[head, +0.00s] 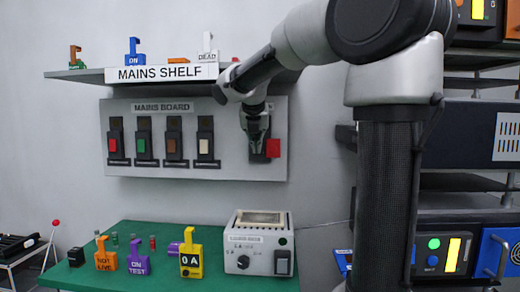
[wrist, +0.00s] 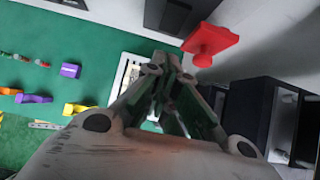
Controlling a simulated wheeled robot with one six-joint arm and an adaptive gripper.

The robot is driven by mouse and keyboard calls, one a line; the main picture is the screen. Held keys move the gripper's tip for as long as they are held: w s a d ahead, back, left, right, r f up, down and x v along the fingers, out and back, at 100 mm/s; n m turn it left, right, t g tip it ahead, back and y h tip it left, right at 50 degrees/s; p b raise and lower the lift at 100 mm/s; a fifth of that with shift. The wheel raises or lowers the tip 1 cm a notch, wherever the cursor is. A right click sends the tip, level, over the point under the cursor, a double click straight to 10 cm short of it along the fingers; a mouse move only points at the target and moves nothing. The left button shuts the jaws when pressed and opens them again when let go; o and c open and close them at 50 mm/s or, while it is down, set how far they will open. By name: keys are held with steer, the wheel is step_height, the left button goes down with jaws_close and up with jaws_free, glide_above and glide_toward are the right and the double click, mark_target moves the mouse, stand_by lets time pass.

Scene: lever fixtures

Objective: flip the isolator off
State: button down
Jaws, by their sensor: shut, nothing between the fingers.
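The mains board (head: 196,168) is a grey wall panel with a row of black switch units. My gripper (head: 257,137) is shut and empty in front of the right-hand unit, just left of the red lever. I cannot tell whether they touch.
The mains shelf (head: 90,75) juts out above the board, with coloured tags on it. Below, a green bench (head: 135,272) holds several tags and a grey power box (head: 258,243). Equipment racks (head: 470,140) stand at the right.

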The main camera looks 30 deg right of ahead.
steer(key=v, duration=0.8)
